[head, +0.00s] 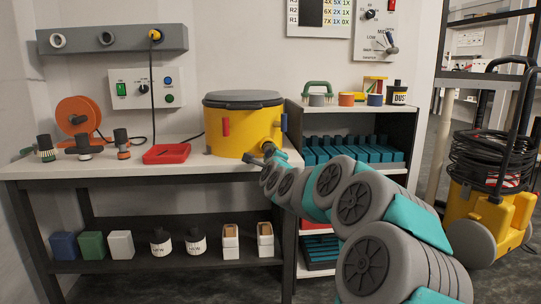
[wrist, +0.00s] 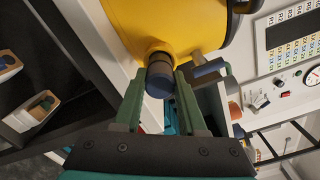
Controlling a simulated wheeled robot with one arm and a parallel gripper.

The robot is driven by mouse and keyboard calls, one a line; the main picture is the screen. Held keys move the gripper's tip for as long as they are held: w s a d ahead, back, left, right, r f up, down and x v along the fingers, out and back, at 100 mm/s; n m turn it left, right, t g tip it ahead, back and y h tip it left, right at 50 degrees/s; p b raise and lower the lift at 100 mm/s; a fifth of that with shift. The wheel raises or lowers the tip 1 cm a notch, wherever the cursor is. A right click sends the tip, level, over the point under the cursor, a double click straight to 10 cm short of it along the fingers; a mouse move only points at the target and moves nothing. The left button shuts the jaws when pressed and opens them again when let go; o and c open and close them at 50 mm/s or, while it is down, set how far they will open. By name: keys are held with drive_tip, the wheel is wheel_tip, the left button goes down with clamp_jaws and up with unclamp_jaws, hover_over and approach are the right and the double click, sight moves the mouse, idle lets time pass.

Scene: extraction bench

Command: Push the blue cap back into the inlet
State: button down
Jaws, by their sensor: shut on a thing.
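The yellow drum (head: 236,135) with a dark grey lid stands on the bench. Its yellow inlet (wrist: 157,49) juts out from the side in the wrist view. The blue cap (wrist: 159,81) sits at the inlet's mouth, with a greyish band between the cap's blue end and the yellow collar. How deep it sits is hard to tell. My gripper (wrist: 159,88) has its green fingers on either side of the cap and is shut on it. In the head view my gripper (head: 261,158) is small beside the drum's lower right side, and the cap is hidden or too small to make out.
A blue latch (wrist: 208,72) stands close beside the fingers. A red tray (head: 167,154) lies left of the drum. A shelf unit (head: 333,117) with teal racks stands to the right. The bench front edge runs just below the gripper.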

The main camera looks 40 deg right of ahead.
sight(269, 151)
drive_tip(key=shift+x, duration=1.55)
drive_tip(key=shift+c, duration=2)
unclamp_jaws()
drive_tip(key=shift+s, duration=0.1)
drive_tip(key=v, duration=0.7)
drive_tip(key=shift+s+a, duration=0.3)
